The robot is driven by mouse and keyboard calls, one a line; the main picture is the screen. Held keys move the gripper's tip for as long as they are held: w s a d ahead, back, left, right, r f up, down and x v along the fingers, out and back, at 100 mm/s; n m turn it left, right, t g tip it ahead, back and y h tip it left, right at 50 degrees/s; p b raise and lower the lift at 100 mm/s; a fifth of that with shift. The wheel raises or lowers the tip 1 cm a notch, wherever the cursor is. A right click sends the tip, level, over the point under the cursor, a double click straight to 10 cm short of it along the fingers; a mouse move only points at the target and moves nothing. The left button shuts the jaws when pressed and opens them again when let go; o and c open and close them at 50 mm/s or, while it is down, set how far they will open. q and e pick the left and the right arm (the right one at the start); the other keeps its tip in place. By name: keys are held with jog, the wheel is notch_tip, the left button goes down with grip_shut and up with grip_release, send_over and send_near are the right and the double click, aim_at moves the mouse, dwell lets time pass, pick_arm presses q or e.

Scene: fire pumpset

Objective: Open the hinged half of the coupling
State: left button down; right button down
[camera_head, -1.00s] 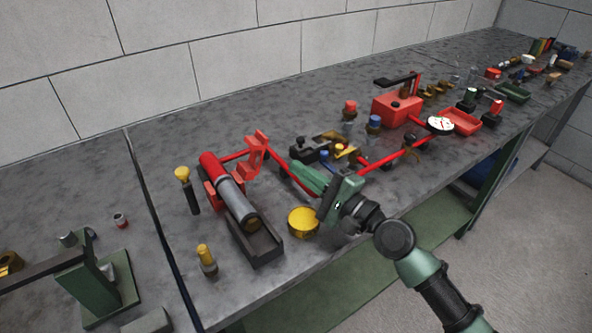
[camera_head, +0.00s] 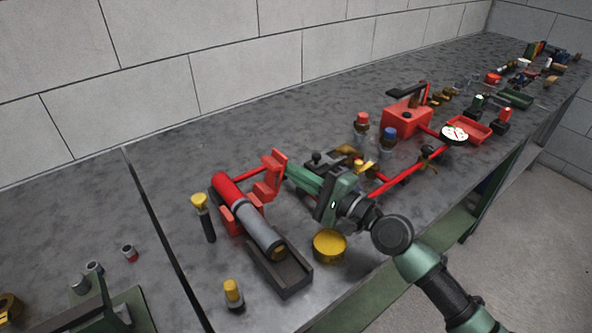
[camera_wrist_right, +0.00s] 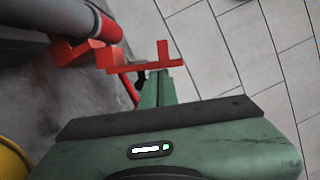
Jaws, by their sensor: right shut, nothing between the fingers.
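A red and grey cylinder (camera_head: 249,215) lies in a dark trough (camera_head: 285,268) on the bench. An upright, stepped red bracket (camera_head: 272,176) stands just behind and right of it; it looks like the coupling's hinged half, though I cannot be certain. My right gripper (camera_head: 289,173), green, points left with its tips close beside this bracket. In the wrist view its narrow shut fingers (camera_wrist_right: 163,82) end near the red bracket (camera_wrist_right: 143,58), with nothing held. I cannot tell whether they touch. The cylinder (camera_wrist_right: 72,18) also shows there. My left gripper is not in view.
A yellow cup (camera_head: 330,246) sits below my right gripper, near the front edge. A red bar (camera_head: 402,175) and a red box (camera_head: 407,117) lie to the right. The bench behind is clear.

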aim_at(282, 166)
jog(key=r+n+p, duration=0.1)
jog(key=s+a+r+n+p, duration=0.1)
jog(key=n+p, duration=0.1)
jog(key=shift+a+r+g, duration=0.2)
jog(key=shift+r+g, duration=0.05)
jog(key=shift+g, duration=0.15)
jog(key=shift+s+a+f+n+p, duration=0.1)
jog(key=shift+a+n+p, duration=0.05)
jog(key=shift+n+p, duration=0.2)
jog(key=shift+f, duration=0.1)
jog(key=shift+s, duration=0.1)
